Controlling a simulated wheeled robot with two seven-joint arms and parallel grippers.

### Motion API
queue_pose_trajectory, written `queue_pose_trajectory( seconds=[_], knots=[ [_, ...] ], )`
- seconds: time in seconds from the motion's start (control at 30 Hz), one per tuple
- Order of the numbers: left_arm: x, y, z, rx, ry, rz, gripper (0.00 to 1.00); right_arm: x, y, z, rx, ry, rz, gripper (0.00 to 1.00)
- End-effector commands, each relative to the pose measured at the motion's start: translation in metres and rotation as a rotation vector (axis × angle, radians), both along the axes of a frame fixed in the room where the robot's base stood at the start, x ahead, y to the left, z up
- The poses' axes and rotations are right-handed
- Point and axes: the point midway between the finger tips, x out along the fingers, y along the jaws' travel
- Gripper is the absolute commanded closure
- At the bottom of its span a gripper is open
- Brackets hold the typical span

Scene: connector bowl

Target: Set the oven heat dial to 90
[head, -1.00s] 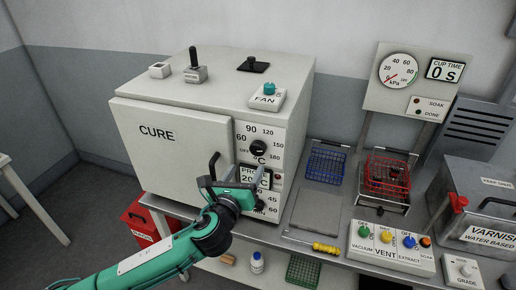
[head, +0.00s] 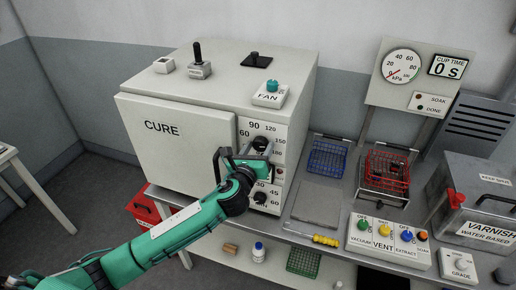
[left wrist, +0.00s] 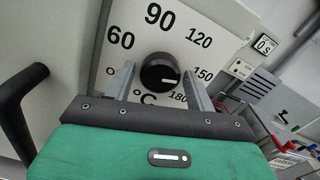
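The oven heat dial (head: 261,143) is a round black knob on the right panel of the white CURE oven (head: 170,125). In the left wrist view the dial (left wrist: 160,72) is ringed by 60, 90, 120, 150 and 180. Its white mark points right and slightly down, toward the 150 to 180 side. My left gripper (head: 246,158) is in front of the panel. In the wrist view its fingers (left wrist: 160,84) are apart, one on each side of the dial, with gaps to it. The gripper partly hides the lower panel. My right gripper is not in view.
A black door handle (left wrist: 22,105) is left of the gripper in the wrist view. A FAN switch (head: 270,94) stands on the oven top. To the right are a blue basket (head: 327,157), a red basket (head: 387,172) and a VENT box (head: 388,238).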

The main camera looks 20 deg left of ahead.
Motion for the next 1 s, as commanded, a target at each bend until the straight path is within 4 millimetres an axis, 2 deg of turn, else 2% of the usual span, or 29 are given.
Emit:
queue_pose_trajectory(
  seconds=[0.03, 0.17, 0.57, 1.0],
  knots=[
    [-0.0001, 0.0, 0.0, 0.0, 0.0, 0.0, 0.55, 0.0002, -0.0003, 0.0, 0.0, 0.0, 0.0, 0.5],
    [-0.0002, 0.0001, 0.0, 0.0, 0.0, 0.0, 0.8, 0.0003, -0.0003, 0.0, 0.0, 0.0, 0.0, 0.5],
    [0.0, 0.0002, -0.0001, -0.068, 0.001, 0.0, 0.8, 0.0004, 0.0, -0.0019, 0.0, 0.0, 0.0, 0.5],
    [0.0001, -0.0001, -0.0004, -0.425, 0.014, 0.0, 0.8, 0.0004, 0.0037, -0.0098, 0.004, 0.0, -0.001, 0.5]
  ],
)
